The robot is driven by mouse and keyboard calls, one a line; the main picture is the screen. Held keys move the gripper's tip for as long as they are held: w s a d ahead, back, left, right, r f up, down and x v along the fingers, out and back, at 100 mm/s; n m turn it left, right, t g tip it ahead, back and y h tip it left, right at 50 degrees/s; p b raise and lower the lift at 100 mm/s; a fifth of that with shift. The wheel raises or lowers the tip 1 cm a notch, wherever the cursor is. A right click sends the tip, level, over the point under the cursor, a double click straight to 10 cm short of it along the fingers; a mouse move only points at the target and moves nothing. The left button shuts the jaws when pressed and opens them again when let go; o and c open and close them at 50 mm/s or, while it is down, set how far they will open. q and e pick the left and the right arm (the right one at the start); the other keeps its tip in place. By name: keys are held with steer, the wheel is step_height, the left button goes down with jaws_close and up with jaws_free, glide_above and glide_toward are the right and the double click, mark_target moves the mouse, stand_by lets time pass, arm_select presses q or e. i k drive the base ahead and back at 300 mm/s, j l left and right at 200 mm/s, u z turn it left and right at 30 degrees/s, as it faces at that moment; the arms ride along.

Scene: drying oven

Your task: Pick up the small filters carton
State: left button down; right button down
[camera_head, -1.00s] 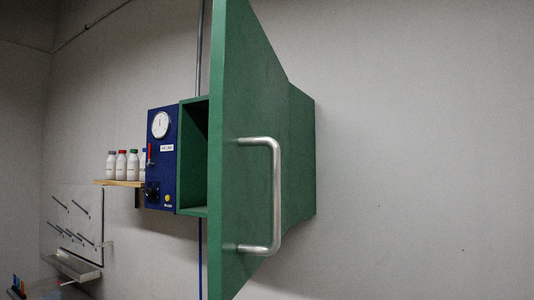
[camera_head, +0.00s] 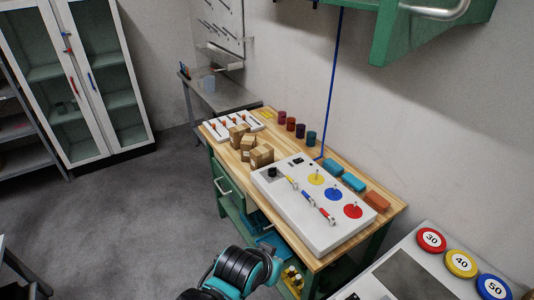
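Several small brown cardboard cartons stand close together on the wooden top of the green workbench (camera_head: 338,163). One carton (camera_head: 262,156) is nearest the white control panel, another (camera_head: 248,143) is just behind it, and one more (camera_head: 238,131) is farther back. Their labels are too small to read, so I cannot tell which is the filters carton. A black and teal part of my own arm shows at the bottom centre, in front of the bench and apart from the cartons. Neither gripper's fingers are in view.
The white panel (camera_head: 304,213) with coloured discs fills the bench's front right. A white rack (camera_head: 234,124), dark red to teal cups (camera_head: 291,124) and coloured blocks (camera_head: 353,182) line the bench. The green oven door (camera_head: 447,35) overhangs upper right. Grey floor is clear at left.

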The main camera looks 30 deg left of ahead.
mark_target(261, 156)
steer(key=j+z, duration=0.15)
steer(key=z, duration=0.45)
steer(key=j+z, duration=0.4)
steer(key=j, duration=0.4)
steer(key=j+z, duration=0.4)
steer(key=j, duration=0.45)
steer(key=k+j, duration=0.1)
steer(key=j, duration=1.15)
steer(key=k+j+z, duration=0.1)
steer(key=j, duration=0.5)
steer(key=k+j, duration=0.1)
steer(key=j, duration=0.5)
